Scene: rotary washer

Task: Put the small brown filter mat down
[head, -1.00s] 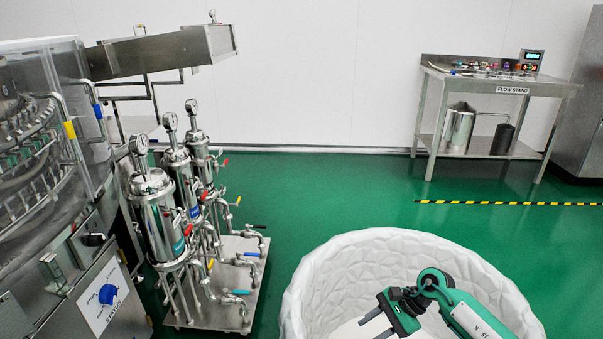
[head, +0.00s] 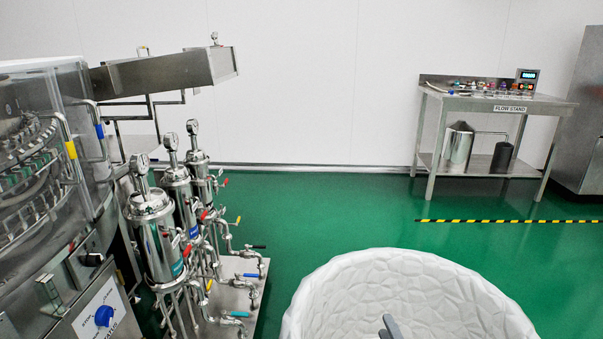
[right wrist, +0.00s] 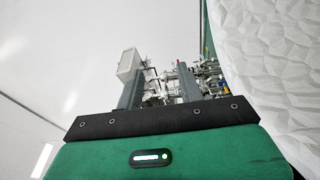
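No small brown filter mat shows in any view. My right gripper (head: 389,327) shows only as grey fingertips at the bottom edge of the head view, in front of the hollow of a white, faceted round tub (head: 318,283). In the right wrist view, the two grey fingers of this gripper (right wrist: 157,77) stand apart with nothing held between them. The tub's white wall (right wrist: 275,70) is on the right of that view. My left gripper is not in view.
A steel rotary washer (head: 45,220) stands at the left. Several steel filter housings (head: 157,235) with gauges and valves stand on a plate beside it. A flow stand (head: 510,108) is against the back wall. Green floor between them is clear, with a yellow-black stripe (head: 505,221).

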